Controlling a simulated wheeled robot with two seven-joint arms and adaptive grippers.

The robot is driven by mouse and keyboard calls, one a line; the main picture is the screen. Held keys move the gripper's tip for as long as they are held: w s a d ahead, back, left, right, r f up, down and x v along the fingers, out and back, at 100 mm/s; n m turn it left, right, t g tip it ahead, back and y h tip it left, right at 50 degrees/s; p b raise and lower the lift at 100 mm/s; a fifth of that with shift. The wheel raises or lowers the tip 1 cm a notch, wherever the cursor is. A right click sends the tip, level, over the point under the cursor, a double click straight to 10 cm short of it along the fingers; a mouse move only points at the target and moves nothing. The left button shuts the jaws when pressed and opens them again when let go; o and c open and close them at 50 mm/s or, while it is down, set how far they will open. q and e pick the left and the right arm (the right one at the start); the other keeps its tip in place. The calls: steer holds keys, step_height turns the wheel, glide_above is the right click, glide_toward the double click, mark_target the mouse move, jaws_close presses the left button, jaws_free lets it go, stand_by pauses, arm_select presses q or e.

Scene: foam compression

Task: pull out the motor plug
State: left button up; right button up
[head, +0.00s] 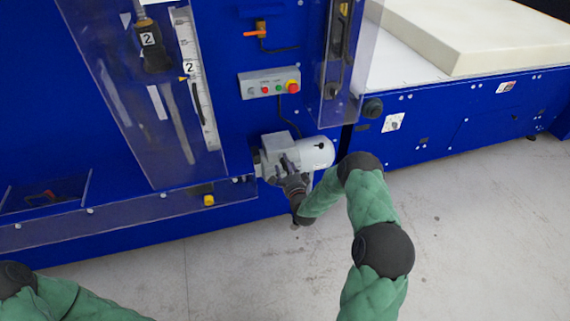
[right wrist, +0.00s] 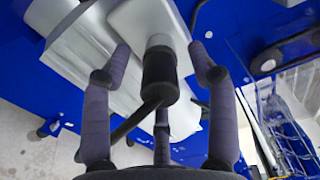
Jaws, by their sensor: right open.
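The light grey motor (head: 318,152) is mounted low on the front of the blue machine, and its housing (right wrist: 150,20) fills the upper part of the right wrist view. The black motor plug (right wrist: 159,78) sits on a pale fitting of the motor, with a black cable running from its lower end. My right gripper (right wrist: 160,65) is open, its fingers on both sides of the plug with gaps. In the head view my right gripper (head: 285,172) is at the motor and hides the plug. My left arm shows at the bottom left, but its gripper is out of view.
A control box (head: 269,84) with buttons is above the motor. A clear guard (head: 150,95) covers the machine at left. A foam block (head: 470,35) lies on the white bed at right. The grey floor (head: 470,220) is clear.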

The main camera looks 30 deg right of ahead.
mark_target(287, 169)
steer(key=shift+b, duration=0.45)
stand_by(0.6)
jaws_close()
steer(key=shift+s, duration=0.15)
steer(key=shift+p+v, duration=0.6)
steer(key=shift+v, duration=2.25)
